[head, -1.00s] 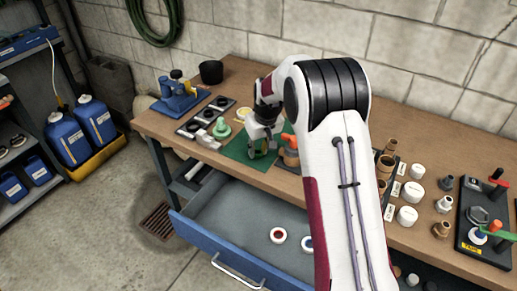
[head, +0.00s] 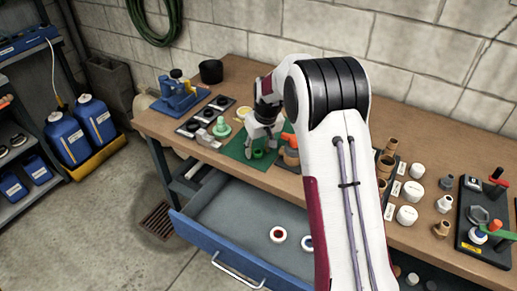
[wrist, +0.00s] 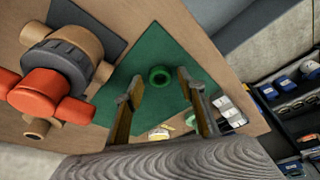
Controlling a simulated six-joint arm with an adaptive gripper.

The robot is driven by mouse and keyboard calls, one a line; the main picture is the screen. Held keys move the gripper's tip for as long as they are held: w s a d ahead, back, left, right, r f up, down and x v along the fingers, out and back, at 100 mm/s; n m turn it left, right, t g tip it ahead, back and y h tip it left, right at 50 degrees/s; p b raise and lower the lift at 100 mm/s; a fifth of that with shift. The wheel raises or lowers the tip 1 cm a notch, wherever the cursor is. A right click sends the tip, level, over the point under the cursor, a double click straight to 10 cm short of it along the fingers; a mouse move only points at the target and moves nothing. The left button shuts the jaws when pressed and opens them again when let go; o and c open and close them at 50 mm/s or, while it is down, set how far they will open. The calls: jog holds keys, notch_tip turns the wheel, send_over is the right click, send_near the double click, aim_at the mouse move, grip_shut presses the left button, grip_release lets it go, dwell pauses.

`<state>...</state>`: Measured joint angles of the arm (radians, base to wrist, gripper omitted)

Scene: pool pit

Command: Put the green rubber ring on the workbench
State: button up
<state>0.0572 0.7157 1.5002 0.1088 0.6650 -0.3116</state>
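The green rubber ring (wrist: 160,75) lies on the green mat (wrist: 165,42) on the workbench (head: 225,165). In the head view the ring (head: 258,154) shows just below my gripper (head: 260,144). In the wrist view my gripper (wrist: 156,82) has its two fingers spread wide, with the ring beyond the tips and between them in the picture. Nothing is held between the fingers.
An orange-handled valve (wrist: 50,80) stands beside the mat, close to my gripper. The blue drawer (head: 240,215) below is open, with a red-centred white ring (head: 278,235) inside. White caps (head: 407,215) and brown fittings stand to the right.

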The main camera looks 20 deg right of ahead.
jog(key=v, duration=1.2)
dwell(0.6)
jog(key=s+a+r+m+t, duration=0.1)
jog(key=s+r, duration=0.5)
jog(key=s, duration=0.4)
jog(key=s+a+r, duration=0.1)
jog(key=s+r, duration=0.5)
jog(key=s, duration=0.4)
jog(key=s+f+m+t, duration=0.1)
jog(key=s+f, duration=0.1)
jog(key=s, duration=1.7)
jog(key=shift+a+h, duration=0.25)
jog(key=shift+h, duration=0.05)
